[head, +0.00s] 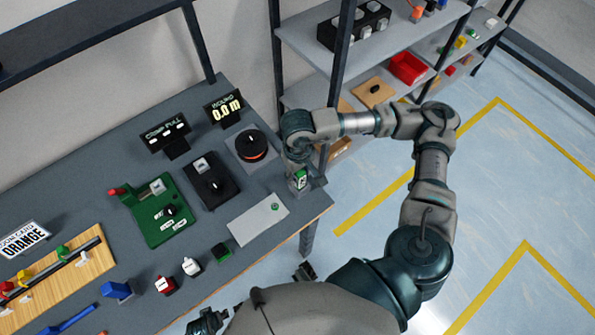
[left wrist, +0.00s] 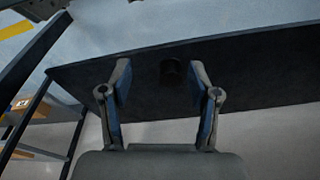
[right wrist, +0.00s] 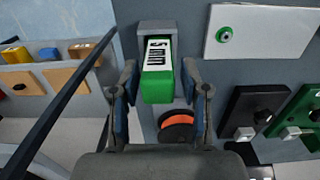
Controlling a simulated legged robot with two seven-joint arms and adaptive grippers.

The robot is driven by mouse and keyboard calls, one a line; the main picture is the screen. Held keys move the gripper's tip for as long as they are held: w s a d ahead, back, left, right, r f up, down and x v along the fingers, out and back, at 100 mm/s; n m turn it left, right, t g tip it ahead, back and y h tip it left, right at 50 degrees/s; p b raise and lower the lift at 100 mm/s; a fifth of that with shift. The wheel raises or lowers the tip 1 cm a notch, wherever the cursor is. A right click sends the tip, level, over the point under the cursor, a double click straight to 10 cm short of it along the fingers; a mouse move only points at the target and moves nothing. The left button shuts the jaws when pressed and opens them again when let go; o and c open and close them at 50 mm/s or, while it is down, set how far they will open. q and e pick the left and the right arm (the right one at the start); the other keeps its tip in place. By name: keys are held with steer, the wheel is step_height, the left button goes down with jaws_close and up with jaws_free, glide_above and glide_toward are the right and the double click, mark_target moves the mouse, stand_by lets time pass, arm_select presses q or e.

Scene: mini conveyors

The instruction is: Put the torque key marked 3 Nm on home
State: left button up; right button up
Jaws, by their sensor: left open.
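A green key (right wrist: 158,85) with a white label stands in a grey holder (right wrist: 157,27) at the table's right end. Its label reads Nm, but I cannot read its number surely. The key also shows in the head view (head: 300,180). My right gripper (right wrist: 161,68) is around it, one finger on each side, with visible gaps between fingers and key. My left gripper (left wrist: 161,85) is open and empty, below table level.
A light plate (head: 258,218) with a green round mark lies left of the holder. A green device (head: 160,222), a black box (head: 211,182), a dial with an orange ring (head: 252,148) and two displays stand behind. Shelves (head: 410,68) rise at the back right.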

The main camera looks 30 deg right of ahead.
steer(key=shift+s+d+r, duration=0.1)
steer(key=shift+s, duration=0.05)
steer(key=shift+d, duration=0.2)
steer(key=shift+r, duration=0.45)
steer(key=r, duration=0.6)
steer(key=r+p, duration=0.1)
steer(key=r, duration=0.3)
steer(key=shift+a, duration=0.25)
steer(key=shift+r, duration=0.4)
arm_select(q)
steer(key=shift+s+f, duration=0.25)
steer(key=shift+f, duration=0.35)
steer(key=shift+s+f, duration=0.2)
steer(key=shift+f, duration=0.4)
arm_select(e)
steer(key=shift+d+r, duration=0.15)
steer(key=shift+r, duration=0.05)
arm_select(q)
steer(key=shift+d+r, duration=0.1)
steer(key=shift+d, duration=0.05)
